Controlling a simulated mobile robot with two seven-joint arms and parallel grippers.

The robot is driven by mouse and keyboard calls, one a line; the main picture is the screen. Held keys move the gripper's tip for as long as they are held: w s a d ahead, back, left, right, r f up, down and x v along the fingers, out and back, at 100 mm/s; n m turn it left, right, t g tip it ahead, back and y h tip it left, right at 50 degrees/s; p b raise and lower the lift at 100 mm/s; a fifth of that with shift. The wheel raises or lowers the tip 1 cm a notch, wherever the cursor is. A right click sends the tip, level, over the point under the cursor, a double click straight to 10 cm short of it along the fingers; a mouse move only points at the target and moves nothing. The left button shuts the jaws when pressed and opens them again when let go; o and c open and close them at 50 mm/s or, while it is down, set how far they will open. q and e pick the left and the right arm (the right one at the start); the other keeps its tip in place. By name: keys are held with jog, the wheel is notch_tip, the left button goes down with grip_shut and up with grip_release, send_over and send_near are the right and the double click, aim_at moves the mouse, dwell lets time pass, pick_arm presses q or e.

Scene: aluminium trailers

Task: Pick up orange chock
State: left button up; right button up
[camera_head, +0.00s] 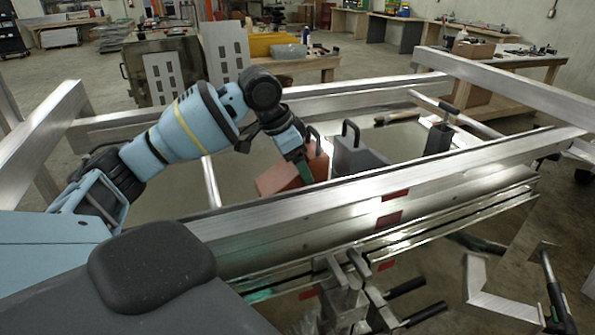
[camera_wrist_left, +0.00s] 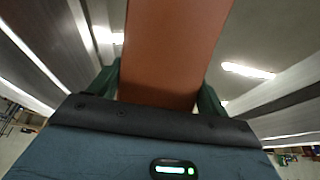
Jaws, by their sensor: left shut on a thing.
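The orange chock (camera_head: 280,178) is inside the trailer frame, left of a grey chock (camera_head: 356,156) with a black handle. My left arm reaches over the frame from the left, and its gripper (camera_head: 304,170) is at the orange chock's right end. In the left wrist view the orange chock (camera_wrist_left: 172,50) fills the space between the green fingers of the left gripper (camera_wrist_left: 160,88), which are shut on it. Whether the chock touches the floor cannot be told. My right gripper is not in view.
Aluminium rails (camera_head: 390,185) surround the chocks, with the near rail close in front of them. A black-handled post (camera_head: 440,135) stands to the right of the grey chock. Clamps and bars (camera_head: 350,290) stick out below the near rail. Workbenches (camera_head: 510,65) stand at the back.

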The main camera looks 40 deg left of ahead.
pick_arm(q)
jog(key=shift+r, duration=0.1)
jog(key=c, duration=0.5)
notch_tip(320, 180, up, 10)
jog(key=shift+p, duration=0.3)
